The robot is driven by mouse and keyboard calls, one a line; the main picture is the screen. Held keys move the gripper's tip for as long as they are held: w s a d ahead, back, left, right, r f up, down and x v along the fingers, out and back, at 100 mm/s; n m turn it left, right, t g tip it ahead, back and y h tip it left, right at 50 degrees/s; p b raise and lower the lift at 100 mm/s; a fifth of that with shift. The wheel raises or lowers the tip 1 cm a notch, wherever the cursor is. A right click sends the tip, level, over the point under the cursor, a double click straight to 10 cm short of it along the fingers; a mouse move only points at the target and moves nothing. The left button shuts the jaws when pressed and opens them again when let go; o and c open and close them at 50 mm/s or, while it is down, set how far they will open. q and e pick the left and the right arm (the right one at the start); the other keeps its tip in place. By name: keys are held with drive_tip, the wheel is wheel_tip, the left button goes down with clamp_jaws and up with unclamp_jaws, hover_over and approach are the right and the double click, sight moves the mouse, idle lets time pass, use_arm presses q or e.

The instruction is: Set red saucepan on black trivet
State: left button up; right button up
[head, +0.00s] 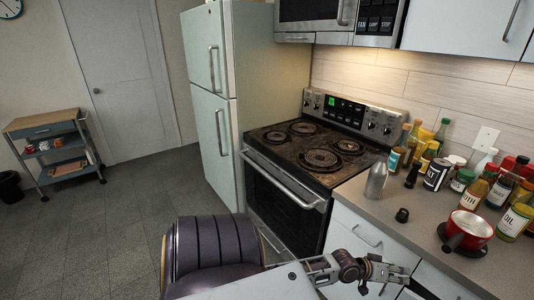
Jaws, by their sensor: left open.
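The red saucepan (474,225) is on the counter at the right, with a pale inside and a dark handle pointing toward the near left. A dark flat shape, which looks like the black trivet (442,232), shows under and beside it. I cannot tell how fully the pan rests on it. My left gripper (404,276) is open and empty in front of the counter's drawers, left of and below the saucepan and apart from it. My right gripper is out of view.
Several bottles and jars (436,174) crowd the counter behind the saucepan. A grey bottle (376,181) and a small black cap-like item (402,215) stand left of it. The counter (383,213) is partly clear near its front edge. A coil stove (322,160) adjoins it.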

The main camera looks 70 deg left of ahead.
use_arm(q)
drive_tip(key=s+a+f+m+g+y, duration=0.1)
drive_tip(key=s+f+g, duration=0.1)
drive_tip(key=s+f, duration=0.65)
drive_tip(key=s+a+f+m+g+y, duration=0.15)
drive_tip(key=s+f, duration=0.25)
drive_tip(key=f, duration=1)
drive_tip(key=s+f+m+g, duration=0.1)
drive_tip(key=s+f+g, duration=0.1)
drive_tip(key=s+f, duration=0.65)
drive_tip(key=s+d+f+m+g, duration=0.2)
drive_tip(key=s+f, duration=0.7)
drive_tip(key=s, duration=0.5)
drive_tip(key=s+d+f+m+g, duration=0.3)
drive_tip(key=s+f, duration=0.7)
drive_tip(key=s, duration=0.5)
drive_tip(key=shift+s+f+g+y, duration=0.2)
drive_tip(key=shift+f+g+y, duration=0.05)
drive_tip(key=shift+g+y, duration=0.25)
drive_tip(key=shift+r, duration=0.1)
